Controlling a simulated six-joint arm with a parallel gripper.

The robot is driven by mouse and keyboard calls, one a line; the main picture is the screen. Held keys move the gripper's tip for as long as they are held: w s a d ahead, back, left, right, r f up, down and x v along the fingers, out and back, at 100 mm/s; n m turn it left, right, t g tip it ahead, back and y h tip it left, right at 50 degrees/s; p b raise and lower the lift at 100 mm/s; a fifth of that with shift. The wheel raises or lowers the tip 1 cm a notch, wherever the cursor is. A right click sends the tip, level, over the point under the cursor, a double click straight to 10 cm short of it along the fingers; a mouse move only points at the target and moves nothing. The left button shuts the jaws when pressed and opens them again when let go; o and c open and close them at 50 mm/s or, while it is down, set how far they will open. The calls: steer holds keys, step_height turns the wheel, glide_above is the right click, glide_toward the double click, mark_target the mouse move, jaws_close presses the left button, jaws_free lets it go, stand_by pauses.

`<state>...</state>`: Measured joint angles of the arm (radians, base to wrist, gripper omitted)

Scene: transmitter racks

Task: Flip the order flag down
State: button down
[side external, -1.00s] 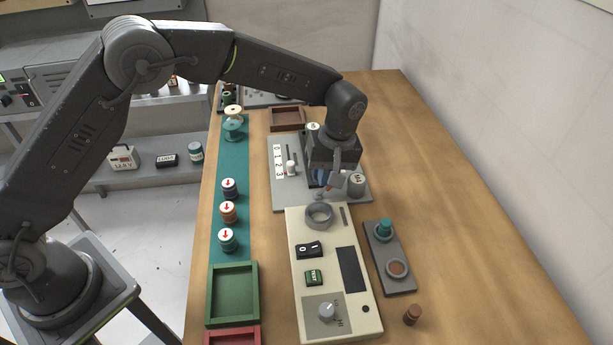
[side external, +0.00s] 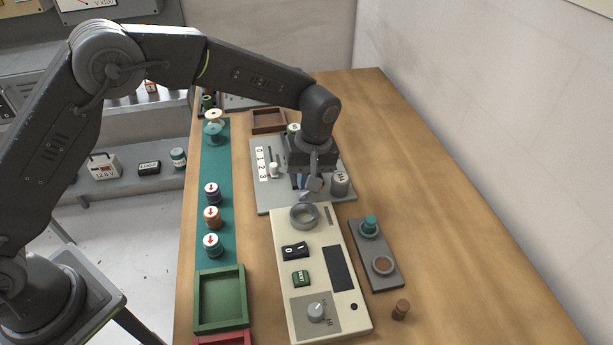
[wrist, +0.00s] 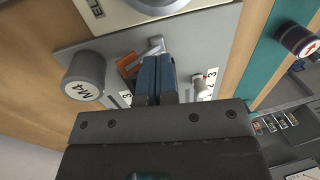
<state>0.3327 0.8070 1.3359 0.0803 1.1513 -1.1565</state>
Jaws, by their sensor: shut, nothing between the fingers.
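My gripper (side external: 299,184) points down over the grey panel (side external: 263,201) at the near end of its slots. In the wrist view its blue fingers (wrist: 157,68) are shut together with nothing between them. A small orange plate (wrist: 127,66), which looks like the order flag, lies beside the fingers, with a light grey piece (wrist: 153,47) close to the fingertips. I cannot tell whether the fingers touch either one. In the side view my gripper covers the orange plate, and a grey piece shows at the fingers.
A grey M4 knob (side external: 340,183) stands close on the right of my gripper. A white slider knob (side external: 274,170) stands on the left. A cream box with a grey ring (side external: 304,216) lies in front.

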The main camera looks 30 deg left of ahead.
steer(key=shift+s+a+r, duration=0.1)
steer(key=shift+r, duration=0.25)
steer(key=r, duration=0.2)
steer(key=s+a+r, duration=0.1)
steer(key=shift+r, duration=0.2)
steer(key=w+d+r, duration=0.4)
steer(key=r, duration=0.3)
steer(key=shift+w+d+r, duration=0.1)
